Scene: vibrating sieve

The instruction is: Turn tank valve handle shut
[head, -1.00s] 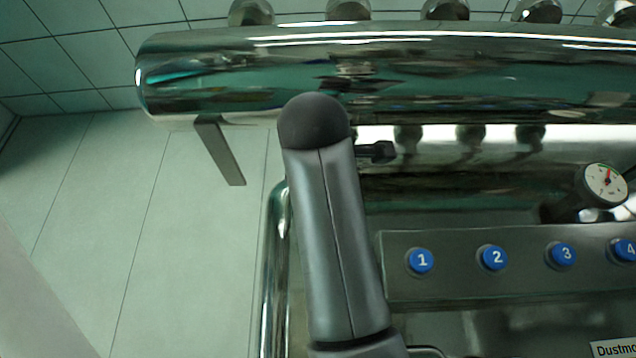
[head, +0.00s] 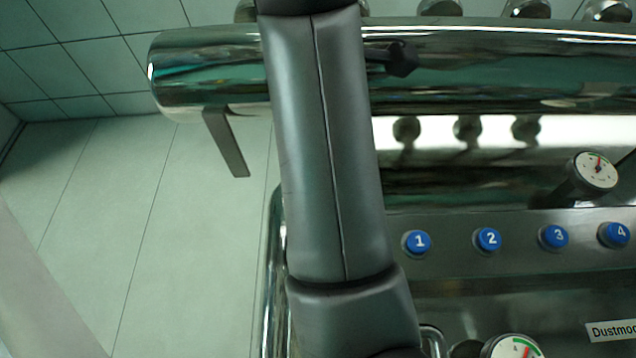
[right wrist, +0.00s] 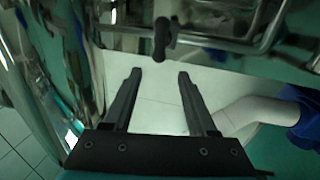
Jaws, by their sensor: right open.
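In the right wrist view, a dark handle with a rounded end (right wrist: 162,40) stands out from the shiny metalwork; it looks like the tank valve handle. My right gripper (right wrist: 160,74) is open and empty. Its two fingers point toward the handle, which lies just beyond the fingertips and roughly in line with the gap between them. The handle appears apart from the fingers.
A panel with blue numbered buttons (head: 487,239) and a dial gauge (head: 595,171) stands right of my arm. A second gauge (head: 512,347) shows at the bottom edge. A metal bracket (head: 226,142) hangs below the tank's left end. The tiled floor (head: 180,220) at left is clear.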

